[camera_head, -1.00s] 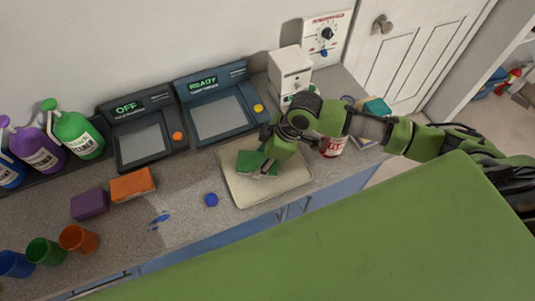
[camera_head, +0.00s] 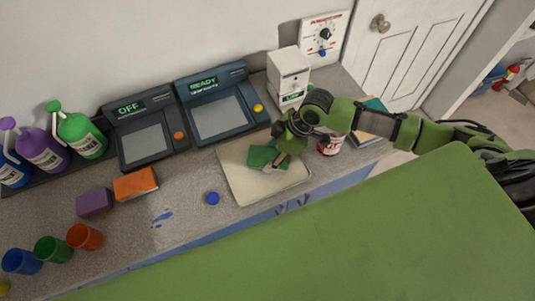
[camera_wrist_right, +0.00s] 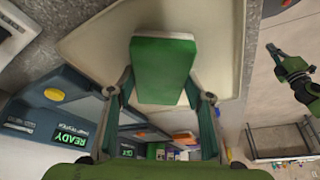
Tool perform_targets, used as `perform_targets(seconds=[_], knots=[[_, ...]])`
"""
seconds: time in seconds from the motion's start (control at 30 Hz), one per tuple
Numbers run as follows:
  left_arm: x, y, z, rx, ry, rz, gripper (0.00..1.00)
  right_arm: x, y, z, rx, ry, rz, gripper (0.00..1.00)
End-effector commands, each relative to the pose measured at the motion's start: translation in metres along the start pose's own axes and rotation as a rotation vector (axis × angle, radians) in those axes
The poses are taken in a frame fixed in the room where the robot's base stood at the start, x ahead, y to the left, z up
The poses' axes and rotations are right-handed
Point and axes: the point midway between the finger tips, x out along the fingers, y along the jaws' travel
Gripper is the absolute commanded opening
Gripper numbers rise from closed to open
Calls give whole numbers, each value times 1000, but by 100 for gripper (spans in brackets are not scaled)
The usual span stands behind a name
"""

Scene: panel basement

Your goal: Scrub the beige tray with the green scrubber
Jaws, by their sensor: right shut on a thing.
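The beige tray (camera_head: 244,190) lies flat on the counter, in front of the consoles. It also fills the top of the right wrist view (camera_wrist_right: 85,40). My right gripper (camera_head: 279,160) is over the tray, shut on the green scrubber (camera_head: 261,156). In the right wrist view the scrubber (camera_wrist_right: 163,68) sits between the two fingers, against the tray's surface. I cannot tell if it touches the tray. A green and black arm part, seemingly my left arm (camera_wrist_right: 294,78), shows at the right of the right wrist view. Its jaw state is unclear.
Two consoles (camera_head: 215,110) and a white box (camera_head: 289,72) stand behind the tray. A red and white can (camera_head: 328,147) is close on the right. A blue round object (camera_head: 212,198), orange (camera_head: 136,186) and purple blocks (camera_head: 94,202) lie left. Blue smears (camera_head: 162,217) mark the counter.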

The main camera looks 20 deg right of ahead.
Motion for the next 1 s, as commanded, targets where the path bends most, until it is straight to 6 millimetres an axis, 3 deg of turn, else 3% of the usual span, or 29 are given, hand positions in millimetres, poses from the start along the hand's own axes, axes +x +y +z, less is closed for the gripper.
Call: perform_targets(seconds=[0.5, 0.83, 1.0], knots=[[-17, 0, -2, 0, 0, 1, 0, 12, -19, -26, 0, -1, -5, 30], [-17, 0, -2, 0, 0, 1, 0, 15, -20, -27, 1, -4, -4, 30], [-26, 0, -2, 0, 0, 1, 0, 7, -20, -30, 1, -4, -4, 30]])
